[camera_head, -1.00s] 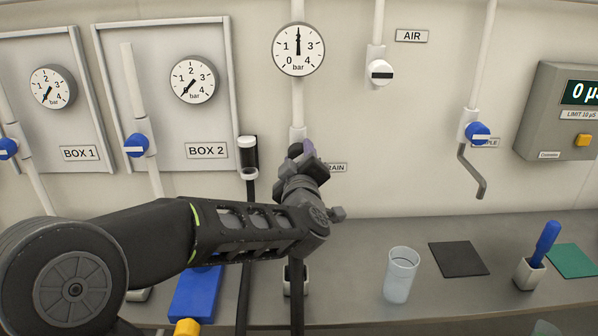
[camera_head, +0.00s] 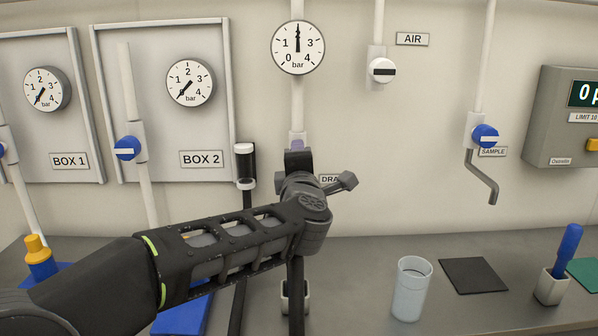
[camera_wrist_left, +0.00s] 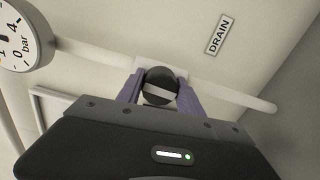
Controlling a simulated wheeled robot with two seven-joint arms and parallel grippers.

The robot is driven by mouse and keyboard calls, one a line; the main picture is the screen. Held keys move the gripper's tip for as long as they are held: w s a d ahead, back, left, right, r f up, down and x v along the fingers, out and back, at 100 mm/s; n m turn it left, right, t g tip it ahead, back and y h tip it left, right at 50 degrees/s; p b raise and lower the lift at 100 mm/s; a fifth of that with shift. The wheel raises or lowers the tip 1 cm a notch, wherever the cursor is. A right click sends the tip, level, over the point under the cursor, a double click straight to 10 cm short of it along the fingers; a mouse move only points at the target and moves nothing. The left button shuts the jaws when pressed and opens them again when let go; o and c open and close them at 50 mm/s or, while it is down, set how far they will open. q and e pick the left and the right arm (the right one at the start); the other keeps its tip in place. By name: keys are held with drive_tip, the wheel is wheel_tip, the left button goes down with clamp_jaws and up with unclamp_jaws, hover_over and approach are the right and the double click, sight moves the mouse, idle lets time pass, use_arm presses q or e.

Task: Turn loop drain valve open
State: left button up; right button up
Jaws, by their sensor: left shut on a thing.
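The drain valve knob (camera_wrist_left: 160,86) is dark and round with a white stripe, on a pale pipe (camera_wrist_left: 240,99) beside the DRAIN label (camera_wrist_left: 219,35) in the left wrist view. The stripe appears to run roughly along the pipe. My left gripper (camera_wrist_left: 162,80) has one purple finger on each side of the knob and is shut on it. In the head view my left gripper (camera_head: 297,143) is at the wall pipe below the middle gauge (camera_head: 298,47), and my wrist hides the knob. My right gripper is not in view.
The AIR valve (camera_head: 382,70) and blue SAMPLE valve (camera_head: 485,136) are to the right. The BOX 2 valve (camera_head: 128,148) is to the left. A clear cup (camera_head: 411,290), a dark mat (camera_head: 473,275) and a blue-handled tool (camera_head: 568,249) are on the counter.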

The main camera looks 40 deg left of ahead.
use_arm(q)
drive_tip(key=shift+f+n+b, duration=0.1)
drive_tip(key=shift+n+b, duration=0.2)
drive_tip(key=shift+n, duration=0.2)
drive_tip(key=o, duration=1.4)
drive_tip(key=shift+s, duration=0.1)
drive_tip(key=v, duration=0.7)
drive_tip(key=shift+s+d, duration=0.2)
drive_tip(key=shift+d, duration=0.1)
